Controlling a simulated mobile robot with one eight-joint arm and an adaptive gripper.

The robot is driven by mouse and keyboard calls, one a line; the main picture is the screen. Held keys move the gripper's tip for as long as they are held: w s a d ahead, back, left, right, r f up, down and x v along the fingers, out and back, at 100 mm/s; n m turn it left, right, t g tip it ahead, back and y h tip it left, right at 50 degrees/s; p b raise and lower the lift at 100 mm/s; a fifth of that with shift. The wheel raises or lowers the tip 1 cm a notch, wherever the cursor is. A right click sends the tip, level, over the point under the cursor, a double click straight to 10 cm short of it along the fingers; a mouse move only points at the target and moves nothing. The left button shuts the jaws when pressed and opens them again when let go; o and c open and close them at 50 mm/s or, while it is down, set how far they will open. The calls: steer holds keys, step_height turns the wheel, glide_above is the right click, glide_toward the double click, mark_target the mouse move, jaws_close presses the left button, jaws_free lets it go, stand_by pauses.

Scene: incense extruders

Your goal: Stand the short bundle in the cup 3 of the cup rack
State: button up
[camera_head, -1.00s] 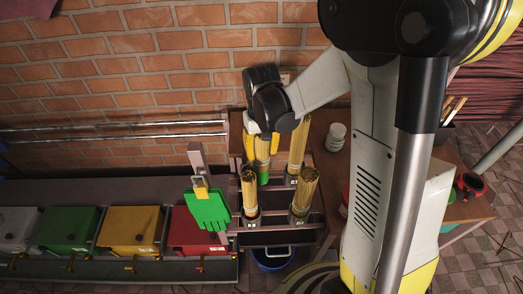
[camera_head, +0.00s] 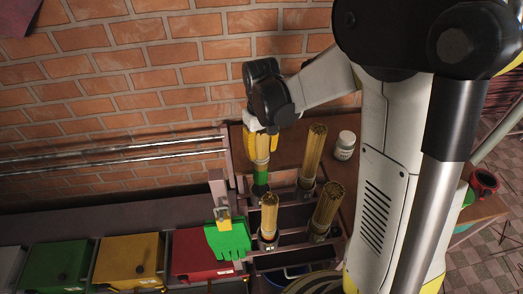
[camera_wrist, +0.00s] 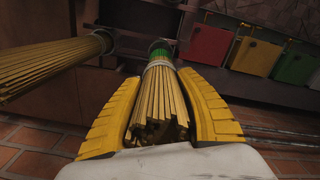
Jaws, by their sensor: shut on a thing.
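My gripper (camera_head: 261,148) has yellow fingers and is shut on a bundle of tan sticks (camera_head: 262,152) with a green band, which I take as the short bundle. The bundle hangs upright, its green lower end over the back left of the cup rack (camera_head: 290,262). In the wrist view, the bundle (camera_wrist: 158,98) lies between both fingers (camera_wrist: 155,88). A grey ring shows at its green end; I cannot tell whether the end is inside a cup. Three other bundles stand in rack cups: front left (camera_head: 269,215), back right (camera_head: 313,152) and front right (camera_head: 328,206). Cup numbers are unreadable.
A green glove (camera_head: 228,240) hangs on a post left of the rack. Red (camera_head: 200,252), yellow (camera_head: 128,260) and green (camera_head: 60,266) bins line the left. A white jar (camera_head: 345,145) stands right of the rack. The brick wall (camera_head: 180,60) is close behind.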

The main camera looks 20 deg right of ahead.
mark_target(261, 174)
steer(key=shift+w+f+b, duration=0.1)
steer(key=shift+f+b, duration=4.65)
steer(key=shift+f, duration=1.6)
steer(key=o, duration=1.4)
steer(key=shift+c, duration=0.2)
steer(key=shift+r, duration=0.15)
step_height(261, 174, up, 12)
steer(key=shift+f, duration=0.1)
